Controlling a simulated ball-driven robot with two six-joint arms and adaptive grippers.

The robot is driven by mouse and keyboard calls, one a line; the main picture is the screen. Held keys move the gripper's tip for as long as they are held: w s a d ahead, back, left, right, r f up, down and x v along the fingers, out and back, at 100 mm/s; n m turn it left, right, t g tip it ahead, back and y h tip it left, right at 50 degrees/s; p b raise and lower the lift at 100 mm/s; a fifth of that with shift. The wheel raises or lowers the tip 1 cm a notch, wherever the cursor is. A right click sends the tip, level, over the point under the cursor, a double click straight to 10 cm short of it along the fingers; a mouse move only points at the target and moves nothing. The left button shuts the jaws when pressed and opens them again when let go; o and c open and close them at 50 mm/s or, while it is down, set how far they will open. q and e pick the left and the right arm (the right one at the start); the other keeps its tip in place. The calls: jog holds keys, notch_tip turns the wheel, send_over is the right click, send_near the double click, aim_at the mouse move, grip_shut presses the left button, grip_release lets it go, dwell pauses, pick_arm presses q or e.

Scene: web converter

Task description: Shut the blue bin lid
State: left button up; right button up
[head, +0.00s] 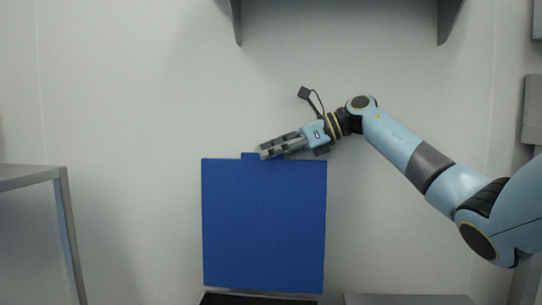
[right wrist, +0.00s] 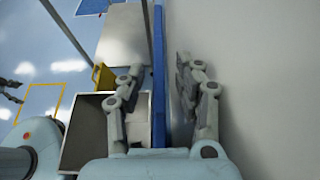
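The blue bin lid (head: 264,225) stands upright, raised against the pale wall, with a small tab (head: 248,156) on its top edge. In the right wrist view the lid (right wrist: 158,75) shows edge-on as a thin blue strip. My right gripper (head: 268,150) is at the lid's top edge by the tab. In the wrist view its fingers (right wrist: 162,100) are apart, one on each side of the lid strip; contact is unclear. The bin (right wrist: 82,130) is open, its dark rim (head: 258,298) just showing below the lid. A dark jointed shape (right wrist: 10,90) may be my left gripper.
A grey frame or table (head: 40,178) stands at the left. Grey brackets (head: 236,22) hang above, and a grey surface (head: 410,299) lies low right of the bin. The wall (right wrist: 255,90) is close behind the lid. Open floor (right wrist: 40,50) shows on the bin's other side.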

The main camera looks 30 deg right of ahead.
jog(key=shift+a, duration=0.1)
grip_shut()
dwell(0.6)
